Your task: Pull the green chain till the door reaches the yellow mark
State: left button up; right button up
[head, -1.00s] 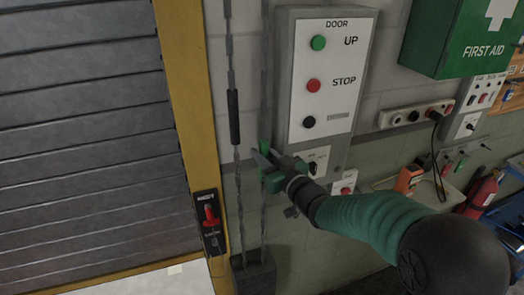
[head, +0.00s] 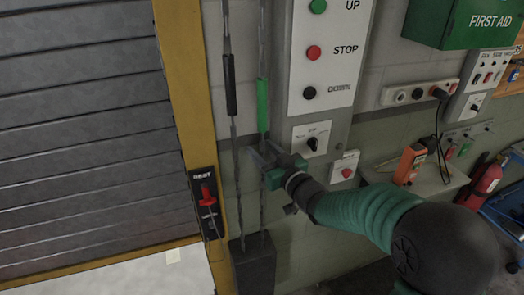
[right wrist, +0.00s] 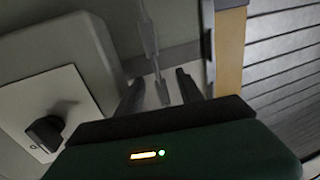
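The green chain hangs on the right of two grey chains; its green sleeve (head: 263,105) shows just above my right gripper (head: 262,155). That gripper is open at the chain, below the sleeve. In the right wrist view, grey links (right wrist: 158,75) pass between or just beyond the spread fingers (right wrist: 158,92); contact cannot be told. The grey slatted door (head: 85,130) fills the left, its yellow bottom edge (head: 100,264) above a pale gap. I cannot pick out a separate yellow mark; the side post (head: 180,90) is yellow. My left gripper is out of view.
A second chain with a black sleeve (head: 230,84) hangs close on the left. Both chains run into a dark box (head: 253,268). The door control panel (head: 325,60) is right of the chains, and a red-handled lever (head: 207,195) is on the post.

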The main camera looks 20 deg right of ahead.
jog(key=b+v, duration=0.4)
jog(key=v, duration=1.2)
jog(key=shift+s, duration=0.3)
jog(key=shift+d+f, duration=0.1)
jog(key=shift+d, duration=0.05)
